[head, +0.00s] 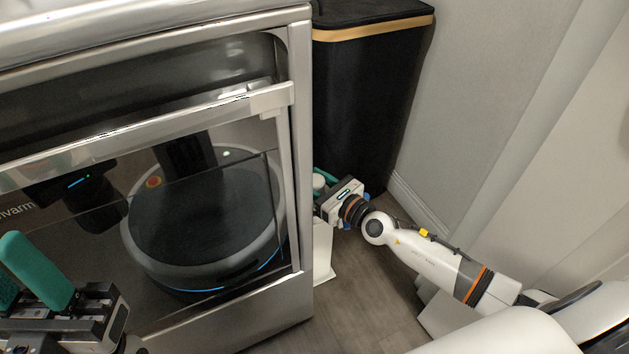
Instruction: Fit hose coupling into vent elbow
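My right gripper (324,184) reaches into the gap beside the steel appliance. Its teal fingertips are partly hidden by the appliance's edge and by its own body. A small white rounded piece (318,181) shows at those fingers; I cannot tell whether it is the hose coupling or part of the vent elbow, or whether it is gripped. Neither the hose coupling nor the vent elbow can be clearly made out. My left gripper (22,280) is at the lower left in front of the appliance, its teal fingers apart and nothing seen between them.
The steel appliance (300,150) with a dark glass door and bar handle (150,130) fills the left. A white upright panel (323,255) stands by its right side. A black bin (365,100) stands behind, near the grey wall (480,90). Wooden floor (365,290) is open in front.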

